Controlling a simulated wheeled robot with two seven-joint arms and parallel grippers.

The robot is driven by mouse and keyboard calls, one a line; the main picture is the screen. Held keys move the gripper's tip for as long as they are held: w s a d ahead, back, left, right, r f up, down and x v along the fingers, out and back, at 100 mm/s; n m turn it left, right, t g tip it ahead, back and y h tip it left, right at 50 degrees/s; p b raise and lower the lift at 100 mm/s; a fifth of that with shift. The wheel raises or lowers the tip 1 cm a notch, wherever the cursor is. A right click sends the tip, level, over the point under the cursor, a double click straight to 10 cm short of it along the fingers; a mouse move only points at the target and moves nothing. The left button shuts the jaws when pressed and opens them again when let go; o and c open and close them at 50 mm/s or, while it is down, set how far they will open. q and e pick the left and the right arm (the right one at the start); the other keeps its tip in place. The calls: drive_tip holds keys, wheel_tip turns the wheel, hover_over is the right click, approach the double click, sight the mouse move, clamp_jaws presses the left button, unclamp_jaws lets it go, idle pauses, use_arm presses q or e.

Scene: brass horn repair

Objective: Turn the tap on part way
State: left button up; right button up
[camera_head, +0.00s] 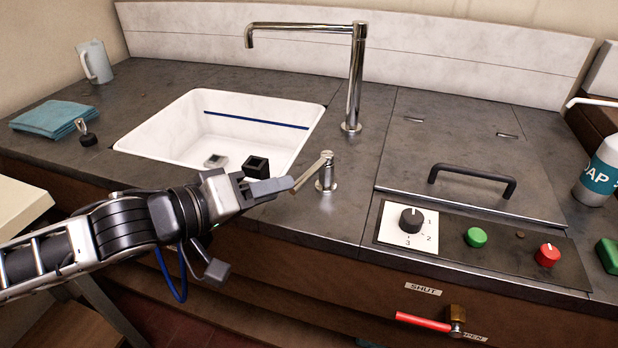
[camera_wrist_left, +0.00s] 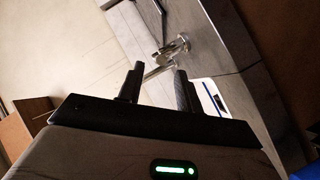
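The tap has a tall chrome spout (camera_head: 355,80) behind the sink's right corner. Its lever (camera_head: 312,171) sits on a short post (camera_head: 326,184) in front and slants toward the left and front. My left gripper (camera_head: 280,180) is at the lever's free end, over the sink's front right corner. In the left wrist view its two dark fingers (camera_wrist_left: 156,84) are apart, and the lever (camera_wrist_left: 158,69) reaches down to the gap between them. I cannot tell whether either finger touches it. My right gripper is not in view.
The white sink (camera_head: 170,125) lies left of the lever. A black-handled lid (camera_head: 460,150) and a control panel (camera_head: 480,255) with a dial and buttons are right. A red-handled valve (camera_head: 425,321) is below.

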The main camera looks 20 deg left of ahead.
sight(309, 175)
use_arm(q)
drive_tip(key=x, duration=0.8)
drive_tip(key=shift+d+p, duration=0.1)
drive_tip(key=shift+p, duration=0.25)
clamp_jaws()
